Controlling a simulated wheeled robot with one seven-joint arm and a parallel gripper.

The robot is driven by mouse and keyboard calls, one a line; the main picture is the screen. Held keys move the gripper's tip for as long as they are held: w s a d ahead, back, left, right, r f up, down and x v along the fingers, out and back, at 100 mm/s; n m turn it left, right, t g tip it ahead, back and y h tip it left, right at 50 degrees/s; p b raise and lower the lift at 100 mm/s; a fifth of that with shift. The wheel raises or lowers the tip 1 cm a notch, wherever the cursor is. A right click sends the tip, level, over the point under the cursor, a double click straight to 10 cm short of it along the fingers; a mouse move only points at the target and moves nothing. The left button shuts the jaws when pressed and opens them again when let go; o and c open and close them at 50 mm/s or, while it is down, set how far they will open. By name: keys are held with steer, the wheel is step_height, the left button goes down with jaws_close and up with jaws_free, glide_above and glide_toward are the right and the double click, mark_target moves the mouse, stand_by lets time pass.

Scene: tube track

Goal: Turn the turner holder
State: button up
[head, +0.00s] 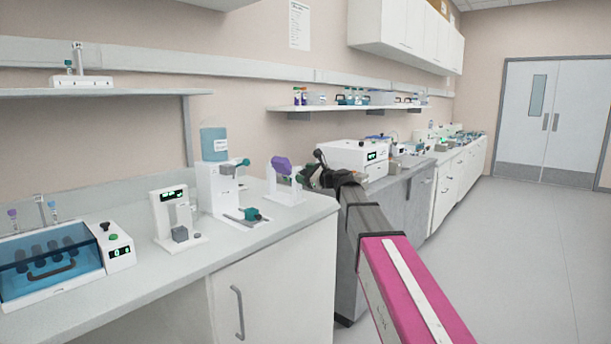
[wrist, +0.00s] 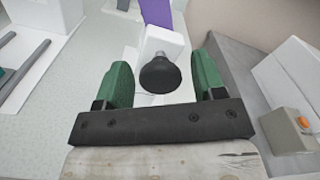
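The turner holder is a white stand (head: 284,190) with a purple part (head: 281,165) on top, near the right end of the near bench. In the wrist view its purple part (wrist: 163,12) shows at the top edge, with a round black knob (wrist: 160,75) on a short metal stem below it. My gripper (wrist: 162,78) is open, with one green finger on each side of the knob and a visible gap on both sides. In the head view my gripper (head: 308,175) is small and dark, just right of the stand; its fingers are hard to make out there.
Left of the holder stand a white device with a blue bottle (head: 214,143), a small white instrument (head: 176,215) and a blue-lidded box (head: 50,262). A white box with a display (head: 352,157) stands behind my arm. The floor (head: 520,250) at right is clear.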

steer(key=v, duration=1)
steer(key=shift+s+d, duration=0.3)
